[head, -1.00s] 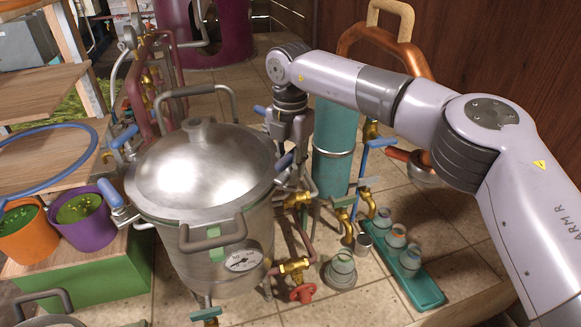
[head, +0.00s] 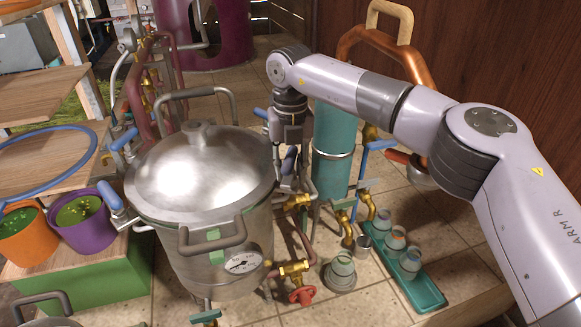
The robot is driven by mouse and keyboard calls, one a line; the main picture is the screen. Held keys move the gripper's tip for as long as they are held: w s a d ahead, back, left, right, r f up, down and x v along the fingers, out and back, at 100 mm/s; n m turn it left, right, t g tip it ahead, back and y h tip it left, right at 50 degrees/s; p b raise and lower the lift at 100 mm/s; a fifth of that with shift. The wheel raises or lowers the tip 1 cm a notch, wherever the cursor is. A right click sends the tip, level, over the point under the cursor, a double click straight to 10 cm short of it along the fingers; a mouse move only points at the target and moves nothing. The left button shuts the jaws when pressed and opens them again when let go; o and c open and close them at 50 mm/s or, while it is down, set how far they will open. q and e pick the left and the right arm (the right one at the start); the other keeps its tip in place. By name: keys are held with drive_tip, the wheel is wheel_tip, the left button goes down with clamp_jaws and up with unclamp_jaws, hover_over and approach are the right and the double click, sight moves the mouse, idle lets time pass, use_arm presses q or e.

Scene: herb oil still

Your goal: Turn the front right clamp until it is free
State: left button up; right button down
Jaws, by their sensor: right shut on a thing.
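The steel still pot (head: 232,262) stands in the middle with its domed lid (head: 205,165) on. The front right clamp (head: 289,160) shows as a blue handle at the lid's right edge, now standing nearly upright. My right gripper (head: 283,152) points down there from above and is shut on this clamp; its fingers hide part of it. I cannot tell whether the clamp still grips the rim. My left gripper is out of view.
Other blue clamps sit at the lid's left (head: 117,204) and back right (head: 260,112). A teal cylinder (head: 333,150) and brass taps (head: 368,208) stand close to the right of my gripper. A teal tray (head: 425,290) holds small jars at right.

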sight(290, 155)
drive_tip(key=c, duration=2.4)
unclamp_jaws()
drive_tip(key=shift+r, duration=0.1)
drive_tip(key=c, duration=2.4)
unclamp_jaws()
drive_tip(key=c, duration=1.5)
unclamp_jaws()
drive_tip(key=shift+s+a, duration=0.1)
drive_tip(key=shift+c, duration=0.2)
drive_tip(key=shift+r, duration=4)
